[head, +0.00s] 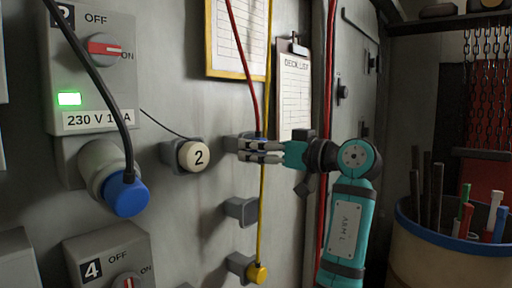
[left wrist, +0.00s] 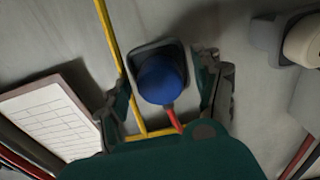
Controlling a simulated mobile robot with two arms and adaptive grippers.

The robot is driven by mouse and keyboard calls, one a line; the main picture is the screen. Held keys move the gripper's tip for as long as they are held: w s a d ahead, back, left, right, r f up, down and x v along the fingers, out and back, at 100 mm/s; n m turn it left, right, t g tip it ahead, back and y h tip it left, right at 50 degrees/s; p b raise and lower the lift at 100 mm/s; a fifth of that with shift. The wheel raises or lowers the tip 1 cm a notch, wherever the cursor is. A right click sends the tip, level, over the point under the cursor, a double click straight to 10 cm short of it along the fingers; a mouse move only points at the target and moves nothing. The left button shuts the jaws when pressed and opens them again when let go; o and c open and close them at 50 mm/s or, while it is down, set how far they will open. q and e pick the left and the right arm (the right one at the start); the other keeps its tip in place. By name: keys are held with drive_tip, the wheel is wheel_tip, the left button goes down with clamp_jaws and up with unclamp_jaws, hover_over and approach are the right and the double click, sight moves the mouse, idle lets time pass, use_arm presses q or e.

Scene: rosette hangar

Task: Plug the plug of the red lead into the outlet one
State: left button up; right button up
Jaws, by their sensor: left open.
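The red lead (head: 243,50) hangs from the top of the head view down to my left gripper (head: 252,151). In the left wrist view its plug, a blue round body (left wrist: 160,80), sits in a grey wall holder (left wrist: 182,58), with the red lead (left wrist: 172,118) leaving it. My left gripper (left wrist: 168,98) is open, with one finger on each side of the plug; I cannot tell whether they touch it. In the head view the plug is mostly hidden by the gripper. Outlet one cannot be made out. My right gripper is not in view.
A switch box (head: 92,75) with a lit green lamp stands above an outlet holding a blue plug (head: 126,196) on a black lead. A cap marked 2 (head: 194,155), box 4 (head: 108,262), an empty holder (head: 240,210), a yellow lead (head: 262,215) and a clipboard (head: 293,90) are nearby.

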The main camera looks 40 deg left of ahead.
use_arm(q)
clamp_jaws()
idle(0.4)
drive_tip(key=d, duration=0.6)
drive_tip(key=shift+w, duration=0.35)
idle(0.8)
drive_tip(key=shift+w+f, duration=0.1)
